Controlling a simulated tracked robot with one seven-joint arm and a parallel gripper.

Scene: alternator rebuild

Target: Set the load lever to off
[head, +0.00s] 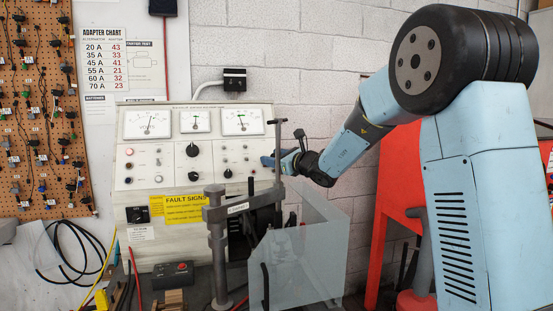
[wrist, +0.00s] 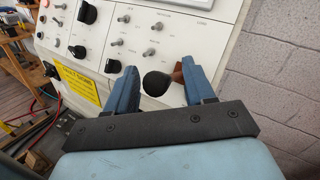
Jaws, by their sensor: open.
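The grey-white test panel (head: 195,160) stands against the wall, with meters, knobs and switches on its face. In the wrist view a round black knob (wrist: 157,84) sits between my gripper's two blue fingers, apart from the left one. A small reddish-brown piece (wrist: 178,73) shows beside it, close to the right finger. This looks like the load lever, but its label and setting cannot be read. My gripper (wrist: 158,68) is open at the panel's right side. In the head view my gripper (head: 270,160) is partly hidden behind the stand's upright post.
A metal stand (head: 217,240) with a tall T-topped post (head: 278,150) is in front of the panel. A clear guard (head: 305,262) stands to its right. A black rotary knob (wrist: 87,12) and several toggles are near my fingers. A red frame (head: 395,190) is at the right.

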